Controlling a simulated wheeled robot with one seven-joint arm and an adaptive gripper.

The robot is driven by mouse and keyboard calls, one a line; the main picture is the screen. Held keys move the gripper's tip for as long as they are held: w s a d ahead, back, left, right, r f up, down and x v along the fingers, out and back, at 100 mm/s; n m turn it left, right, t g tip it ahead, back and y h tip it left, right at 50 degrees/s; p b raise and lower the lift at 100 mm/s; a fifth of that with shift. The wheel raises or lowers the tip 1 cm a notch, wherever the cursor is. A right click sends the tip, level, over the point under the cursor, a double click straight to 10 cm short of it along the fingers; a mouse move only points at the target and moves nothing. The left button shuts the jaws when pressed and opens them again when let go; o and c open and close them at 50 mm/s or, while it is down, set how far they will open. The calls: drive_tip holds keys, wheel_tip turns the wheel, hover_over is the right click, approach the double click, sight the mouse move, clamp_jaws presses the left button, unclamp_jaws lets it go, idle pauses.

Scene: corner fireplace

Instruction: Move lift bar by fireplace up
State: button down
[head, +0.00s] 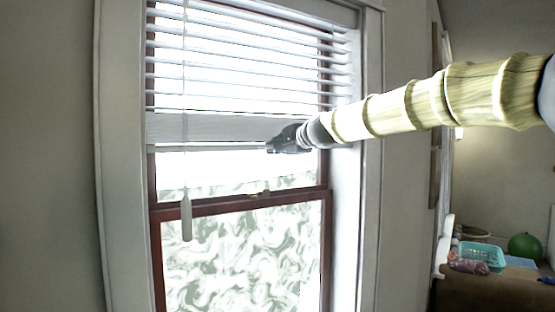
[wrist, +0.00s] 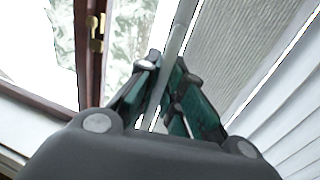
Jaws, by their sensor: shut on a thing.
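The lift bar (head: 215,148) is the thin pale rail along the bottom of the white window blind (head: 230,70). It hangs across the window, above the dark red sash rail. My gripper (head: 269,147) is at the right part of the bar in the head view. In the wrist view, the bar (wrist: 179,36) runs between the two fingers of my gripper (wrist: 166,72), which are shut on it. The fingers hide part of the bar.
A white pull (head: 186,215) hangs on a cord at the left of the window. A brass latch (wrist: 95,28) sits on the sash rail. White frame (head: 125,160) borders the window. A teal basket (head: 483,255) and a green ball (head: 524,245) are far right.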

wheel_tip(320, 180, up, 6)
drive_tip(key=p, duration=0.2)
drive_tip(key=shift+r+p, duration=0.25)
drive_tip(key=shift+p, duration=0.15)
drive_tip(key=shift+d+r, duration=0.1)
drive_tip(key=c, duration=1.6)
unclamp_jaws()
drive_tip(key=shift+o, duration=0.4)
drive_tip(key=shift+s, duration=0.1)
drive_tip(key=v, duration=1.1)
drive_tip(key=shift+s+d, duration=0.25)
drive_tip(key=shift+s, duration=0.15)
